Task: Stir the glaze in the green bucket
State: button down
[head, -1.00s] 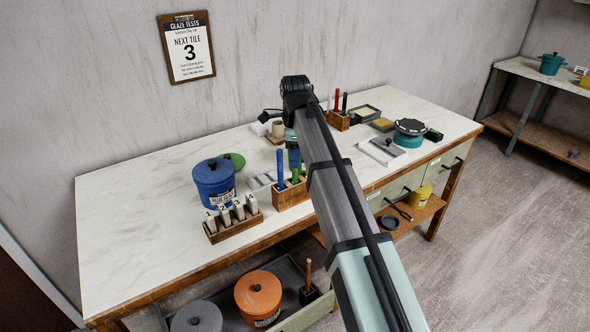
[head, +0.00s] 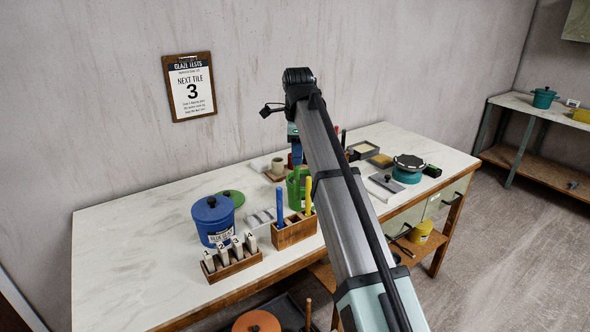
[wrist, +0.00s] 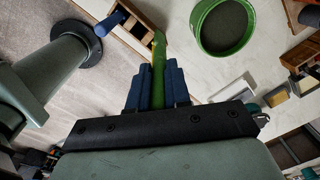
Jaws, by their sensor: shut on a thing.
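My gripper (head: 297,148) is shut on a green stirrer, which also shows between the blue fingers in the wrist view (wrist: 158,75). The stirrer is out of the wooden holder (head: 293,235). A blue stirrer (head: 280,207) and a yellow stirrer (head: 308,196) stand in that holder. The green bucket (head: 292,194) stands on the table behind the holder, partly hidden by my arm. In the wrist view the bucket (wrist: 197,30) is open, with dark contents, to the right of the stirrer. The stirrer appears apart from the bucket there.
A lidded blue bucket (head: 212,220) stands left of the holder, with a green lid (head: 232,198) behind it. A rack of numbered tiles (head: 231,267) is in front. A teal pot (head: 408,170) stands at the right. The table's left part is clear.

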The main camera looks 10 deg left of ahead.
jog(key=w+r+t, duration=0.2)
jog(key=w+r, duration=0.2)
jog(key=w, duration=0.8)
jog(key=s+x, duration=0.3)
jog(key=x, duration=0.9)
jog(key=shift+w+d+f, duration=0.15)
jog(key=shift+d+f, duration=0.2)
jog(key=shift+f, duration=0.35)
